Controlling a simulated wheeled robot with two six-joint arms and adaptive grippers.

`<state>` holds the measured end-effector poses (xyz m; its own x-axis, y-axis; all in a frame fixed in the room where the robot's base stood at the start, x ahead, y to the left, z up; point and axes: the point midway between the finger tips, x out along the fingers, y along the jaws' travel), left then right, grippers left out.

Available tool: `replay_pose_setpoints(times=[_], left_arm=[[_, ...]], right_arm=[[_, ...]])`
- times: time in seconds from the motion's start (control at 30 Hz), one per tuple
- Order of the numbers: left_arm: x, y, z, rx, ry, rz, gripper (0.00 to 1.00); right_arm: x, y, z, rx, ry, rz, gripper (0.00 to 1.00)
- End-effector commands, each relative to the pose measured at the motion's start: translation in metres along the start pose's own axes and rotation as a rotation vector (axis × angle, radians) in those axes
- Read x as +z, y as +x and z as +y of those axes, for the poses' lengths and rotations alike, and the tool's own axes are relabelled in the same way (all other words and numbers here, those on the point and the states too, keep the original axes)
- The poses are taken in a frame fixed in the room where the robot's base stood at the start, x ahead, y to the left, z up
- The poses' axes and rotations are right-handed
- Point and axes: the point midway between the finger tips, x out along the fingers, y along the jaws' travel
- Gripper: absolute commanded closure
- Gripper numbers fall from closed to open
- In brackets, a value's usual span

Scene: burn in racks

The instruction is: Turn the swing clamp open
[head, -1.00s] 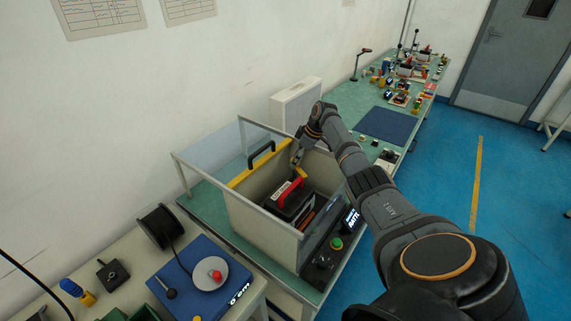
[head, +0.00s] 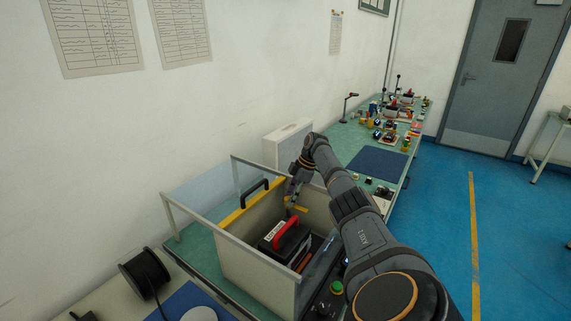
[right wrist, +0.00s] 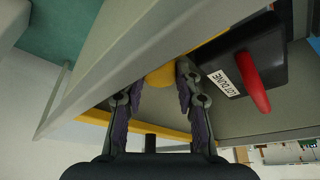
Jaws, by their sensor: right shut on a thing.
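The swing clamp shows as a small yellow piece (head: 299,208) inside the open-topped bin, beside a black box with a red handle (head: 287,233). My right gripper (head: 291,204) reaches down into the bin and is shut on the clamp. In the right wrist view both fingers (right wrist: 162,86) close on its rounded yellow end (right wrist: 161,76). A yellow arm runs from there toward the black box (right wrist: 240,68). The clamp's pivot is not clear to me. My left gripper is out of view.
The bin has pale walls (head: 248,262), a clear panel (head: 205,190) and a yellow-edged lid with a black handle (head: 255,192). A white case (head: 288,143) stands behind. A green button (head: 337,287) is at the front right. A blue mat (head: 378,160) lies farther along the bench.

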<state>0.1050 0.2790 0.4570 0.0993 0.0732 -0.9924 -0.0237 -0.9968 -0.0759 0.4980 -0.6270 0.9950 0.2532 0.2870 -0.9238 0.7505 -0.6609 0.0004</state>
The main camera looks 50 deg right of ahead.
Motion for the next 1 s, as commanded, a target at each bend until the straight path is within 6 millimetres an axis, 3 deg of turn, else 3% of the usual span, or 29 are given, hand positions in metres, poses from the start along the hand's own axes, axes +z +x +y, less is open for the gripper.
replay_pose_setpoints(times=[0.27,0.3,0.47,0.77,0.87,1.0], left_arm=[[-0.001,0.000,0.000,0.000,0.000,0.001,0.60],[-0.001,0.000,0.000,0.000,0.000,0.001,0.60],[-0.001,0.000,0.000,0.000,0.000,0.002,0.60],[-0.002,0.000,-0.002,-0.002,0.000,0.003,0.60],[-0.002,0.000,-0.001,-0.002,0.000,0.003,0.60],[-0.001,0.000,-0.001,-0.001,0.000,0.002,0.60]], right_arm=[[0.000,0.001,-0.001,-0.004,-0.002,-0.001,1.00],[0.000,0.001,-0.001,-0.004,-0.002,-0.001,0.65],[0.000,0.001,-0.001,-0.003,-0.001,0.000,0.44],[0.000,-0.002,0.000,0.000,-0.001,0.000,0.44],[0.000,-0.013,0.001,0.002,0.000,0.000,0.44],[-0.001,-0.045,0.001,0.004,-0.001,0.001,0.44]])
